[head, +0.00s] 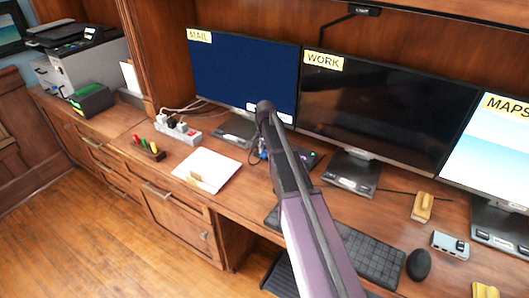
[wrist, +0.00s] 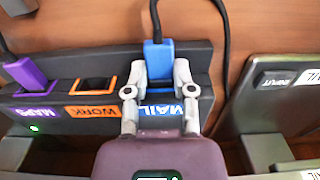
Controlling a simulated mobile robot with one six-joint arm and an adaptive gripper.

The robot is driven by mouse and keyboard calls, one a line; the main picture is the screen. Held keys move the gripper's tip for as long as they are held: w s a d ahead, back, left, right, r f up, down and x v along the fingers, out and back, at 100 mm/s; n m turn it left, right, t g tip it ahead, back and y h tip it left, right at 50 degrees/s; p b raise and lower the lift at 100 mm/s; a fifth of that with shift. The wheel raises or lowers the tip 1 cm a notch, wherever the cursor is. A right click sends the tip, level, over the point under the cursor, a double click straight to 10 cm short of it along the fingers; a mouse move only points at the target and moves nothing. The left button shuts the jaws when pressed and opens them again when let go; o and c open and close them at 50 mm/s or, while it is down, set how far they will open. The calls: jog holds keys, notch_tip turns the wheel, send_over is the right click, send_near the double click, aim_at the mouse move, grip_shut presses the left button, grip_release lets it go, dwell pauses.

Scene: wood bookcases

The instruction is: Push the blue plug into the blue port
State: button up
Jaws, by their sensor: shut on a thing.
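In the wrist view, a blue plug (wrist: 158,54) with a black cable sits between the fingertips of my gripper (wrist: 160,74). The gripper is shut on it. The plug is over the blue-labelled MAIL section of a black port box (wrist: 58,62). The blue port is hidden behind the plug and fingers, so I cannot tell how deep the plug sits. In the head view, my arm covers most of the gripper and plug; a bit of blue (head: 262,148) shows beside it.
A purple plug (wrist: 30,75) is in the box's MAPS section. The orange WORK port (wrist: 94,86) is empty. A monitor base (wrist: 285,100) stands close on the right. In the head view, a white power strip (head: 178,130) and paper (head: 207,168) lie to the left.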

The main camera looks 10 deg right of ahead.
jog(key=shift+w+d, duration=0.2)
jog(key=shift+w, duration=0.05)
jog(key=o, duration=1)
jog(key=shift+s+a, duration=0.1)
jog(key=shift+s, duration=0.05)
jog(key=shift+s+a, duration=0.65)
jog(key=shift+s, duration=0.05)
jog(key=s+a, duration=0.4)
jog(key=shift+s+a, duration=0.35)
jog(key=shift+s, duration=0.05)
jog(key=s+r+p, duration=0.1)
jog(key=s, duration=0.4)
jog(key=s+r+p, duration=0.1)
jog(key=s, duration=0.5)
jog(key=s+d+r+p, duration=0.1)
jog(key=s, duration=0.4)
jog(key=shift+s+r, duration=0.15)
jog(key=shift+s, duration=0.05)
jog(key=shift+r, duration=0.1)
